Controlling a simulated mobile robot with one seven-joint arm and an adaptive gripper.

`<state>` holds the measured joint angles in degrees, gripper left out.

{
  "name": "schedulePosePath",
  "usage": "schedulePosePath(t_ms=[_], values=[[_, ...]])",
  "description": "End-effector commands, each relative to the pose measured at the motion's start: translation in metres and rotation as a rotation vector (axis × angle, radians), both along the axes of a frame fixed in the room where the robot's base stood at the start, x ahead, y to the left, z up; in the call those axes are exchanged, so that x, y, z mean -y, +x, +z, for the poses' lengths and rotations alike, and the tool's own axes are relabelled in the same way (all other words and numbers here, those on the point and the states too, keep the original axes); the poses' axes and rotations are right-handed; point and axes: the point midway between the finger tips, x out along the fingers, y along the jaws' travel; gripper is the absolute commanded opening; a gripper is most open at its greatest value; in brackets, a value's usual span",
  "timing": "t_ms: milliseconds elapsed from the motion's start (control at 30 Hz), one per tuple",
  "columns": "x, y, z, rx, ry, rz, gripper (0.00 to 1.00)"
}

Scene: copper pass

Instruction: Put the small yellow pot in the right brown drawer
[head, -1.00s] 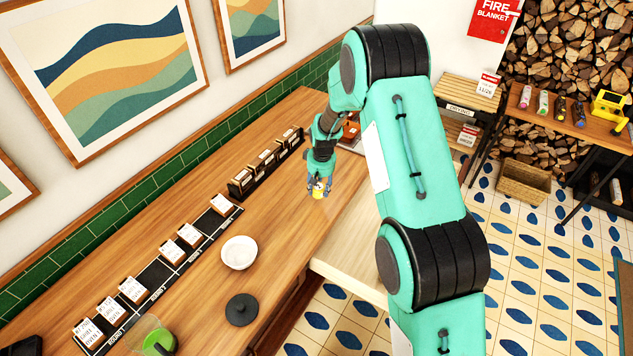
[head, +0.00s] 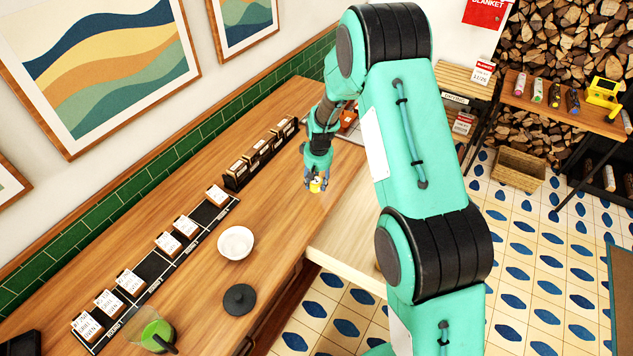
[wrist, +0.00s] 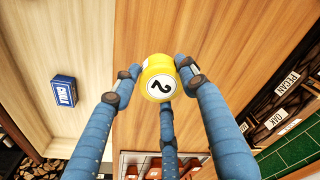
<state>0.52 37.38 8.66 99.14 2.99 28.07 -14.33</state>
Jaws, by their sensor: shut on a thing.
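The small yellow pot (head: 317,187) is held at the end of my arm, over the wooden counter. In the wrist view the yellow pot (wrist: 151,65) shows a round white face marked 2. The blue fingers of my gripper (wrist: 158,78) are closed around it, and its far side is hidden. My gripper (head: 314,182) points down in the head view; the gap between pot and counter is hard to judge. A pale wooden surface (head: 342,250) juts out at the counter's front, partly behind my arm. I cannot tell which part is the right brown drawer.
A white bowl (head: 236,243) and a dark round disc (head: 239,299) lie on the counter. A row of labelled cards and a dark rack (head: 255,160) stand toward the wall. A blue box (wrist: 63,91) sits on pale wood in the wrist view.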

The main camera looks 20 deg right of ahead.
Motion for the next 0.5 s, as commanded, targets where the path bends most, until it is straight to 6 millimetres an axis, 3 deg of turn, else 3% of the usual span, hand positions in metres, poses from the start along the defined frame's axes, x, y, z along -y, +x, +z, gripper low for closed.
schedulePosePath(t_ms=[267,500], values=[[0.013,-0.003,-0.005,0.000,0.000,-0.018,0.13],[0.062,-0.020,-0.025,-0.003,0.002,-0.085,0.13]])
